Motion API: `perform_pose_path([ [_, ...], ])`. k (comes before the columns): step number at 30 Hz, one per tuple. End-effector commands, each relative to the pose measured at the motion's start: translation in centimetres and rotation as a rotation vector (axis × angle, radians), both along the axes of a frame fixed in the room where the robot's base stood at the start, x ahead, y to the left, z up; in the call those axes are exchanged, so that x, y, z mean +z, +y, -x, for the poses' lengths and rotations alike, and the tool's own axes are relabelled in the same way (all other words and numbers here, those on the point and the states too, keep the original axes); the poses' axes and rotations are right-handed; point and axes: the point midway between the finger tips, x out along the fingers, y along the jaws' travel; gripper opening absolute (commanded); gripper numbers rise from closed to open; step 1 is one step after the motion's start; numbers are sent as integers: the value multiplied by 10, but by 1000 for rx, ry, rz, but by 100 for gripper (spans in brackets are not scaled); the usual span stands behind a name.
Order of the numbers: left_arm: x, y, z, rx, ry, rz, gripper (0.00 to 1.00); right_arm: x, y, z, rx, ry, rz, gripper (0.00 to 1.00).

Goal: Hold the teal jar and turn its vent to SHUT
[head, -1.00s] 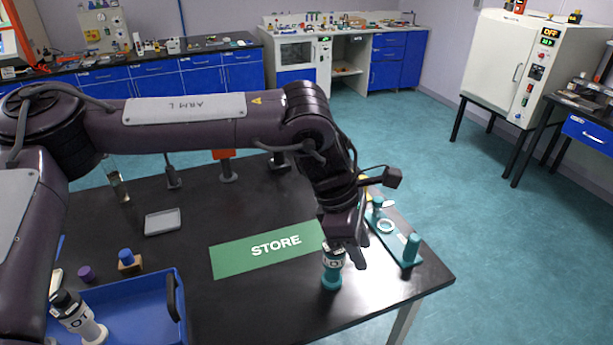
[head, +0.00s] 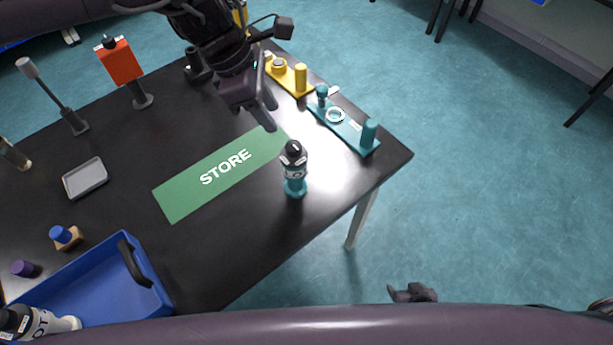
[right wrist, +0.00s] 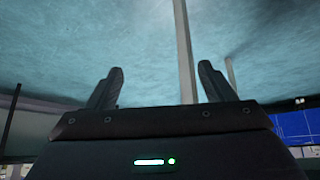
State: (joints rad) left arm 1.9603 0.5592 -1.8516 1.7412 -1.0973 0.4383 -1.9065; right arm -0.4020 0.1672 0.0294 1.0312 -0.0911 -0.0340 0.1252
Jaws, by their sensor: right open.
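The teal jar (head: 295,187) stands upright on the black table, just right of the green STORE mat (head: 180,203) in the head view. It has a teal base, a lettered white band and a dark top; the vent's setting is too small to read. My left gripper (head: 268,113) is beyond the jar, above the mat's far end, pointing down and apart from the jar. Whether its fingers are open is unclear. My right gripper (right wrist: 160,85) is open and empty in the right wrist view, with floor and a table leg beyond its fingers.
A teal stand (head: 352,134) with a ring and posts lies at the table's right edge, beside a yellow one (head: 286,78). A blue tray (head: 90,283) holds a white-and-black bottle (head: 38,322). A grey dish (head: 85,179) and an orange sign (head: 119,62) stand left.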

Motion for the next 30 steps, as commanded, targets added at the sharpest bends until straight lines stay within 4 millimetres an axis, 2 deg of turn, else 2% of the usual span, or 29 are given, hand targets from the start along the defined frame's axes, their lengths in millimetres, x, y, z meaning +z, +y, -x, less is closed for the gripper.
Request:
perform_pose_path([
  [1,0,0,0,0,0,0,36,20,-14,-19,-16,-67,1,76],
  [3,0,0,0,0,0,0,36,49,-33,-44,-34,-160,3,76],
  [5,0,0,0,0,0,0,36,75,-47,-63,-45,-237,4,76],
  [10,0,0,0,0,0,0,36,158,-84,-110,-51,-452,12,76],
  [14,0,0,0,0,0,0,36,228,-101,-138,-25,-615,19,76],
  [17,0,0,0,0,0,0,36,285,-98,-156,21,-738,17,76],
  [19,0,0,0,0,0,0,36,321,-80,-168,72,-819,5,76],
  [21,0,0,0,0,0,0,36,342,-43,-176,130,-872,-20,76],
  [26,0,0,0,0,0,0,36,349,54,-182,231,-903,-85,76],
  [30,0,0,0,0,0,0,36,353,137,-179,308,-913,-141,76],
])
